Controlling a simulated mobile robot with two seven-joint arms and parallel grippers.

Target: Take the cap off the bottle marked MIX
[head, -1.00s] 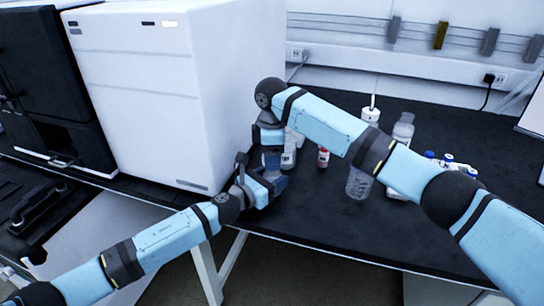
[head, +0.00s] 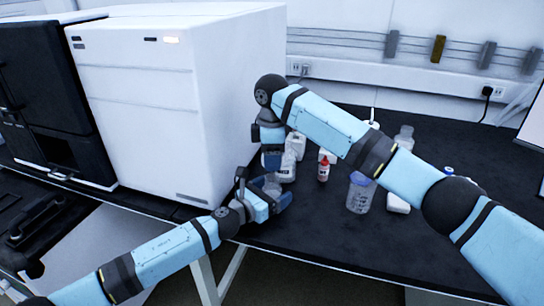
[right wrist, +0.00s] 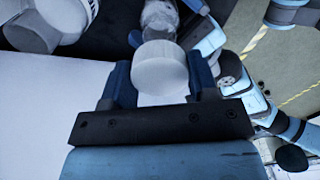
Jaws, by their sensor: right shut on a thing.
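A clear bottle (head: 266,185) stands between the fingers of my left gripper (head: 270,200), near the table's front edge; it also shows in the right wrist view (right wrist: 160,18). I cannot read its marking. My left gripper is shut on this bottle, with a finger on each side. My right gripper (head: 271,160) is just above it, pointing down. In the right wrist view its fingers are shut on a round white cap (right wrist: 160,68). The cap lines up with the bottle; I cannot tell whether they still touch.
White bottles (head: 294,147) stand just right of my right gripper. A large white instrument (head: 240,90) is close on the left. The front right of the black table (head: 440,245) is clear.

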